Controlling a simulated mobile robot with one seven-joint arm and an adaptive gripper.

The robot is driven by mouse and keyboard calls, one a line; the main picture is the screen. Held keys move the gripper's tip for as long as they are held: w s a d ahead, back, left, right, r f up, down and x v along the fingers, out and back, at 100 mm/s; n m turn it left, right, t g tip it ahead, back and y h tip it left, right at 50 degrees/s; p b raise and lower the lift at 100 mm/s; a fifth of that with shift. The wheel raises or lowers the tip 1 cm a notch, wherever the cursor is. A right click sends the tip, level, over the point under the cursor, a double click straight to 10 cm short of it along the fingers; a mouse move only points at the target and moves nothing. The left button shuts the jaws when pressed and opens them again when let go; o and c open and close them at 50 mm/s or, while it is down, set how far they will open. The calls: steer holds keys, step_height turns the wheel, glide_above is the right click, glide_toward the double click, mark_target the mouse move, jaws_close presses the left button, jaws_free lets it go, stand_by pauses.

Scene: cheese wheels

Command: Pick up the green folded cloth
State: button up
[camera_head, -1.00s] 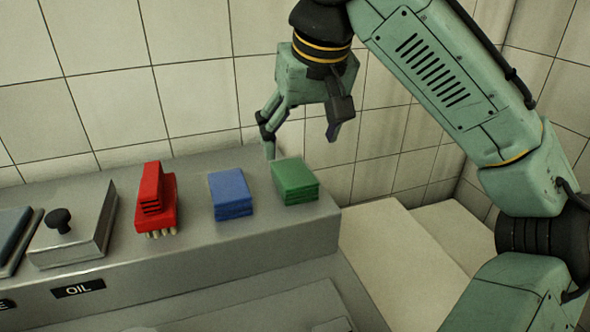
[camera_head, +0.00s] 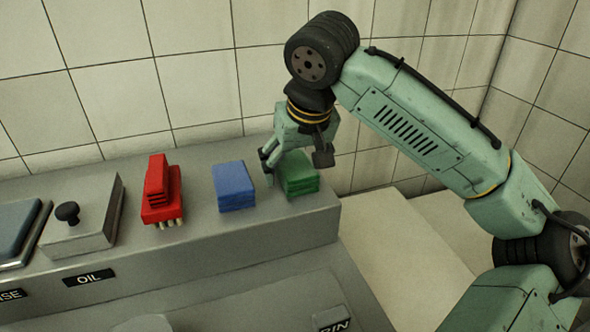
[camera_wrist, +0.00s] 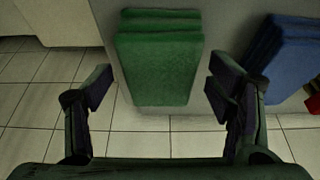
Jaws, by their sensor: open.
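The green folded cloth (camera_head: 301,178) lies in a stack of layers at the right end of the grey counter ledge. In the wrist view the green cloth (camera_wrist: 158,62) is between and ahead of the two fingers, with room on both sides. My gripper (camera_head: 296,167) is open, pointing down at the cloth, and hides part of its top and left side in the head view. In the wrist view my gripper's fingers (camera_wrist: 157,88) are spread wider than the cloth. I cannot tell whether either finger touches it.
A blue folded cloth (camera_head: 234,187) lies close to the left of the green one. The tiled wall (camera_head: 200,70) stands close behind the ledge.

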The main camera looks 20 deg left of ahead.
mark_target(293, 161)
steer(key=shift+f, duration=0.25)
stand_by(0.3)
steer(key=shift+c, duration=0.5)
steer(key=c, duration=1)
steer(key=shift+r, duration=0.1)
steer(key=shift+c, duration=0.3)
steer(key=shift+r, duration=0.5)
step_height(293, 161, up, 2)
steer(key=shift+r+b, duration=0.2)
steer(key=shift+b, duration=0.35)
steer(key=s+a+r+b, duration=0.1)
steer(key=s+b, duration=0.1)
steer(key=s, duration=0.5)
steer(key=s+a+r+b, duration=0.1)
steer(key=s+a+b, duration=0.1)
steer(key=s, duration=0.6)
steer(key=shift+s+a, duration=0.25)
steer(key=shift+s, duration=0.05)
